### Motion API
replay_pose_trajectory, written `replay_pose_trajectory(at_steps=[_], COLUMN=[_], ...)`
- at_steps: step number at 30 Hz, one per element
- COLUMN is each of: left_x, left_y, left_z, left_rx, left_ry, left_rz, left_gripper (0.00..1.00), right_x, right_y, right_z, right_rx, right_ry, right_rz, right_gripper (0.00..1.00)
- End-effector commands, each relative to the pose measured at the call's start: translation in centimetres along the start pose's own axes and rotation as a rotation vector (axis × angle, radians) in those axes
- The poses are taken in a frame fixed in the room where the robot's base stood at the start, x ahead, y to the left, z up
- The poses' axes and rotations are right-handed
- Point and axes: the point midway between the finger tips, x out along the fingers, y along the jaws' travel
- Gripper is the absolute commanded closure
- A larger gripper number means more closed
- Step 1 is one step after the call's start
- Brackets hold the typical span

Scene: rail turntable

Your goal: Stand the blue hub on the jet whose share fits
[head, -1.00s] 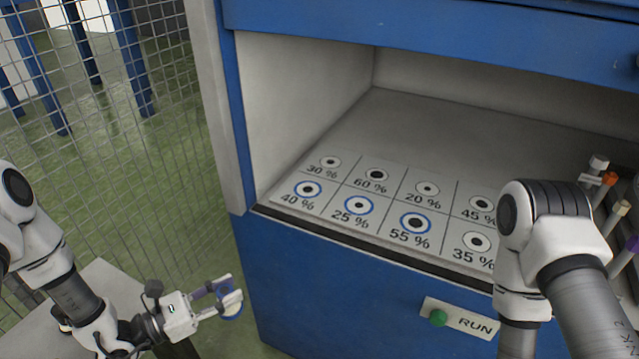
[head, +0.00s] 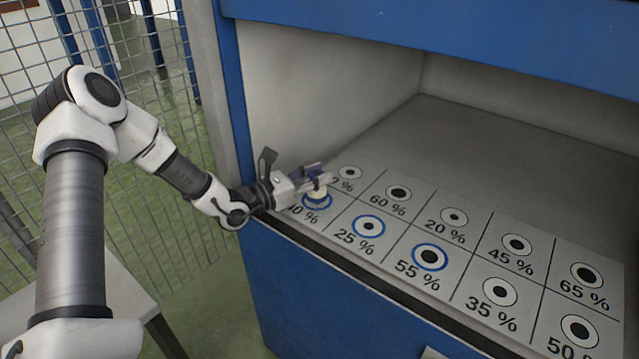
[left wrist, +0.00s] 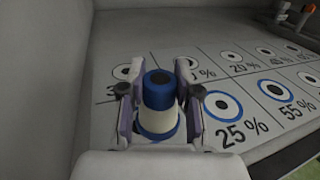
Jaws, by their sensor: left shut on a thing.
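My left gripper (head: 316,180) is shut on the blue hub, a short cylinder with a blue top and a white lower part (left wrist: 158,92). In the head view the hub (head: 317,193) is upright over the blue-ringed 40 % jet (head: 310,208), largely covering it. I cannot tell whether it touches the panel. The 25 % jet (head: 369,226) and the 55 % jet (head: 430,257) also have blue rings and are uncovered. My right gripper is out of view.
The plain jets stand clear, among them 60 % (head: 398,193), 20 % (head: 454,217), 35 % (head: 500,291) and 65 % (head: 587,275). The bay's side wall (head: 300,90) rises close to my left gripper. A mesh fence (head: 150,100) stands at left.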

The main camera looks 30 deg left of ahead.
Motion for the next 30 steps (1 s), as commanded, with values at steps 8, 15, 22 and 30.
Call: replay_pose_trajectory(at_steps=[8, 15, 22, 30], left_x=[2.1, 2.1, 2.1, 2.0], left_y=[2.6, 2.6, 2.5, 2.5], left_z=[-1.7, -3.7, -4.1, -4.1], left_rx=[-0.002, -0.001, -0.001, -0.001], left_ry=[0.002, -0.002, -0.002, -0.001], left_rz=[-0.001, -0.001, -0.001, -0.001], left_gripper=[1.00, 1.00, 1.00, 0.43], right_x=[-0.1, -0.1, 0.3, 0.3], right_y=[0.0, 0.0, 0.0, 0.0], right_z=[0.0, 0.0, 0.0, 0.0], right_rx=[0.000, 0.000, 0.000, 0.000], right_ry=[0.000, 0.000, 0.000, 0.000], right_rz=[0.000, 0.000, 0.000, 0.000], right_gripper=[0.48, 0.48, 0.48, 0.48])
